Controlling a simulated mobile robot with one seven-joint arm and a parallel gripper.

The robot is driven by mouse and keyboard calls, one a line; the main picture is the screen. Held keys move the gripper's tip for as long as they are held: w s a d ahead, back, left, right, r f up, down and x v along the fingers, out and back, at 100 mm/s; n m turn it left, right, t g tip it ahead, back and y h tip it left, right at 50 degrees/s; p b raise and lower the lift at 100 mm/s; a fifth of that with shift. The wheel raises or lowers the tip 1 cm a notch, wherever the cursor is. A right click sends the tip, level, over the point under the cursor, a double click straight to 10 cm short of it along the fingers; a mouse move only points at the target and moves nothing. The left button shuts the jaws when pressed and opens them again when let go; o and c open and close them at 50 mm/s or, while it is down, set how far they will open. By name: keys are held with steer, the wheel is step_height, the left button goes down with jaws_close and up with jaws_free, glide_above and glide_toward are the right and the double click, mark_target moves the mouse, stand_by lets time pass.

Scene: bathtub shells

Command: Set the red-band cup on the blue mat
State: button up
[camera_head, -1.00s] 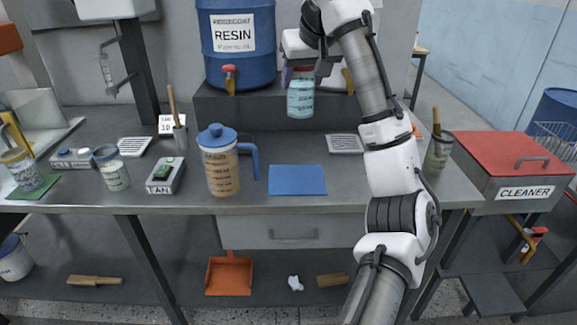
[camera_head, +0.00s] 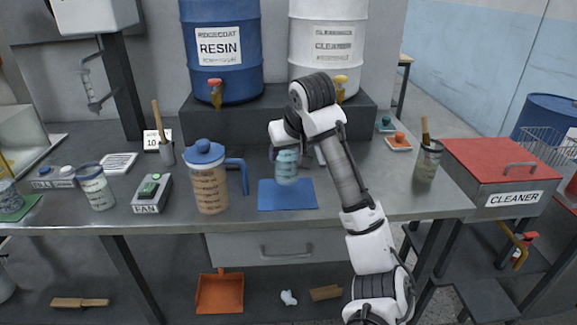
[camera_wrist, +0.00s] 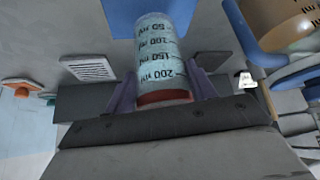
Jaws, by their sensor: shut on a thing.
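The red-band cup (camera_head: 287,168) holds pale blue liquid and is upright in my gripper. In the wrist view the cup (camera_wrist: 162,55) shows volume marks and its red band beside the gripper body. My gripper (camera_wrist: 163,92) is shut on the cup, with a purple finger on each side. The blue mat (camera_head: 287,197) lies flat and empty at the table's front. In the head view the cup's base overlaps the mat's far edge; I cannot tell whether it touches. The mat (camera_wrist: 117,14) also shows beyond the cup in the wrist view.
A blue-lidded pitcher (camera_head: 209,185) stands just left of the mat, its handle toward it. A fan switch box (camera_head: 152,192) and another cup (camera_head: 97,188) are farther left. A raised shelf (camera_head: 240,116) with drums stands behind. The table right of my arm is mostly clear.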

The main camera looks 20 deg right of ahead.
mark_target(291, 162)
steer(key=shift+f, duration=2.2)
steer(key=o, duration=1.1)
steer(key=shift+f, duration=0.15)
steer(key=shift+c, duration=0.2)
steer(key=shift+r, duration=0.2)
steer(key=v, duration=1.2)
steer(key=shift+a+f, duration=0.1)
